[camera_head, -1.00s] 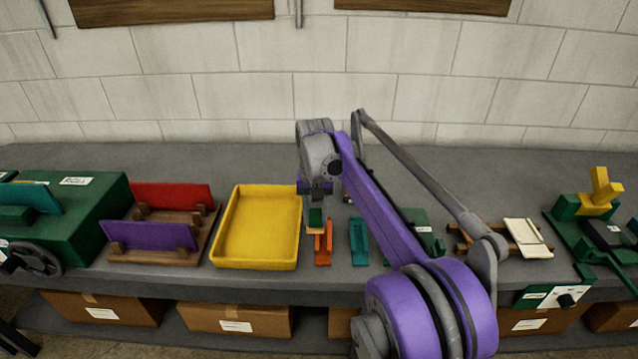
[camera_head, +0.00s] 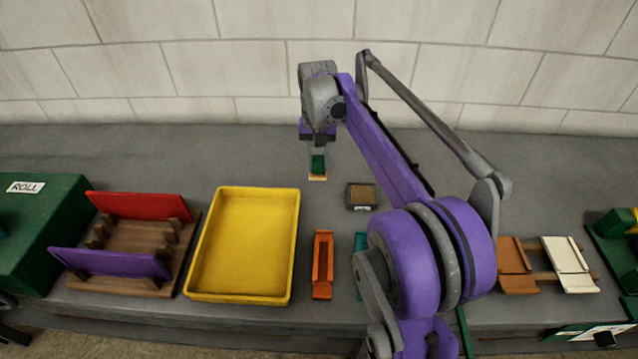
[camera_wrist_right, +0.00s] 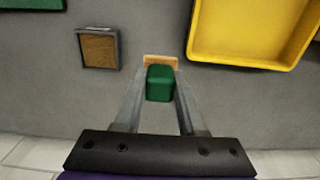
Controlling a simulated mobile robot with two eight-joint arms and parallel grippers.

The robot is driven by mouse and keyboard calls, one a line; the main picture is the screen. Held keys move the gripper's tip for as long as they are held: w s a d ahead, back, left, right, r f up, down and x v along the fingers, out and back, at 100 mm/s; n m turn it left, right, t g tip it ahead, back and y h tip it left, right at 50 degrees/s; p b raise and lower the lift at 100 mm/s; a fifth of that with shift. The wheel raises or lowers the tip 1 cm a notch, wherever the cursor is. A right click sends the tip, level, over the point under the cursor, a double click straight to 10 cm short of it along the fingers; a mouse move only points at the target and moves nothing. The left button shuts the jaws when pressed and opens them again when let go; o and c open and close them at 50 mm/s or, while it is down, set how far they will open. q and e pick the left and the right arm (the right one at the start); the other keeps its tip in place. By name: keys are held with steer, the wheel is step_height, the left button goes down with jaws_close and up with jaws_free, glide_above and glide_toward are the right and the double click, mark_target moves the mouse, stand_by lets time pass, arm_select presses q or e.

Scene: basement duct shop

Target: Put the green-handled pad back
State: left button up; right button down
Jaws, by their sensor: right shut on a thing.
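The green-handled pad (camera_head: 317,177) is in my right gripper (camera_head: 318,160), held above the back part of the bench. In the right wrist view the fingers (camera_wrist_right: 160,95) of the gripper sit on both sides of the green handle (camera_wrist_right: 160,84), and a tan pad edge (camera_wrist_right: 160,61) shows beyond it. A small dark-rimmed box with a brown inside (camera_head: 361,196) sits on the bench to the right of the pad. It also shows in the right wrist view (camera_wrist_right: 98,49). My left gripper is not in view.
A yellow tray (camera_head: 245,243) stands left of the pad. An orange holder (camera_head: 322,265) and a partly hidden teal holder (camera_head: 360,250) lie nearer the front edge. A wooden rack (camera_head: 140,240) holds red and purple plates. The bench behind the tray is clear.

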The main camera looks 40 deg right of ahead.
steer(key=shift+w+d, duration=0.2)
steer(key=shift+w+f, duration=0.1)
steer(key=shift+f, duration=0.2)
step_height(320, 180, down, 5)
steer(key=shift+f, duration=2.1)
steer(key=c, duration=0.5)
jaws_free()
steer(key=shift+f+b, duration=0.1)
steer(key=shift+b, duration=0.2)
step_height(320, 180, up, 12)
steer(key=shift+r+p, duration=0.15)
steer(key=shift+p, duration=0.35)
